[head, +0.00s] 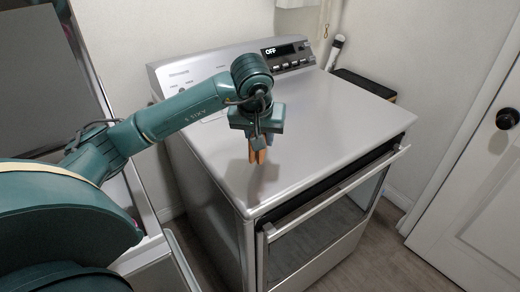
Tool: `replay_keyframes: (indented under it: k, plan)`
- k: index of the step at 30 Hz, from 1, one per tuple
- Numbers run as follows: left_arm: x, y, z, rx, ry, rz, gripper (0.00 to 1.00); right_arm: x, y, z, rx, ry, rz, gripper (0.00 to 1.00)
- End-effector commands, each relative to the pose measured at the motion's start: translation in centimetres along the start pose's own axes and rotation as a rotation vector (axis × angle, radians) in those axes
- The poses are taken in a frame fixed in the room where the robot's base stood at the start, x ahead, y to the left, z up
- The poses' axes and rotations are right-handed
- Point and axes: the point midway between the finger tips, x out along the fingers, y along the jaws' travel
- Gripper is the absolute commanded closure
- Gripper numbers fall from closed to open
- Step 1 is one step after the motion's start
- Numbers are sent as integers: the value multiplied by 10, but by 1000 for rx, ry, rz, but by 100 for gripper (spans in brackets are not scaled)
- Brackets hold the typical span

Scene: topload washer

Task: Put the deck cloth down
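My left gripper (259,157) points down over the front part of the grey metal top (325,125) of an appliance with a control panel. Its orange-brown fingertips look close together, and I cannot tell whether they are shut or whether a thin cloth is between them. I cannot make out a deck cloth anywhere in the head view. I cannot tell whether the fingertips touch the top. My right gripper is not in view.
The panel (287,54) at the back reads OFF. The appliance's front has a handle bar (335,195). A dark raised panel (38,85) stands at the left. A white door (480,205) is at the right. The metal top looks otherwise bare.

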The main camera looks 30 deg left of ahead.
Motion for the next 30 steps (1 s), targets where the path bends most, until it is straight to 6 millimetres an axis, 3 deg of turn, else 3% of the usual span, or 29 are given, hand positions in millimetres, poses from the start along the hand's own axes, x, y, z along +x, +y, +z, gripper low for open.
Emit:
replay_keyframes:
  k: [7, 20, 21, 28, 30]
  plan:
    - [32, 0, 14, 2, -3, -2, 88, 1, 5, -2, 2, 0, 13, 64]
    - [40, 0, 17, 1, 1, -1, 88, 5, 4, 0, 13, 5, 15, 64]
    - [39, 0, 16, 1, 0, 0, 67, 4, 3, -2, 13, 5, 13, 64]
    - [38, 0, 16, 2, 0, -1, 48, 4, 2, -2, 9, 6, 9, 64]
    - [38, 0, 16, 2, -1, -1, 48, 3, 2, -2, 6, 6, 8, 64]
